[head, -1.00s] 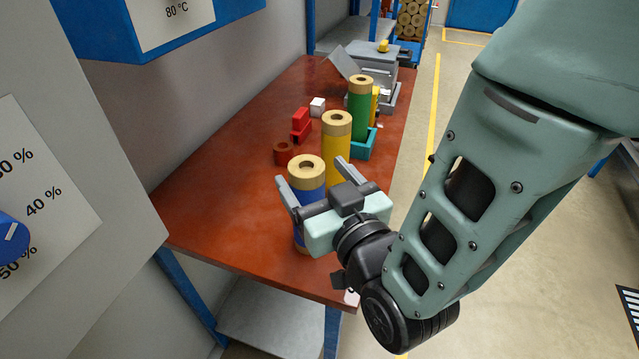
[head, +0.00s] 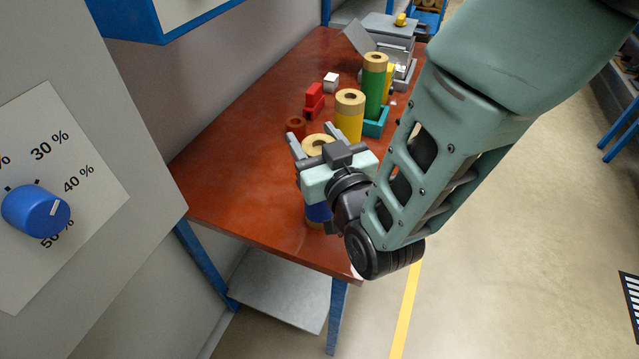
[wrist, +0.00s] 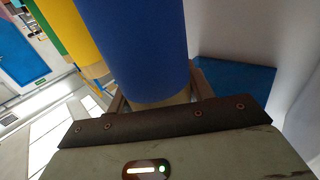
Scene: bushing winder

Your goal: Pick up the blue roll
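The blue roll (head: 318,212) stands upright at the near end of the brown table, with a tan wooden top. My gripper (head: 328,140) is at its upper part, with its two fingers spread wider than the roll, one on each side. The gripper body hides much of the roll in the head view. In the wrist view the blue roll (wrist: 135,45) fills the middle, close to the palm, with its tan end (wrist: 162,101) between the fingers. I see no clear sign that the fingers press on it.
A yellow roll (head: 349,122) stands just behind, and a green roll (head: 374,90) stands in a teal tray (head: 377,127). Red parts (head: 314,100) and a white cube (head: 331,83) lie to the left. A grey panel with a blue knob (head: 36,211) stands at left.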

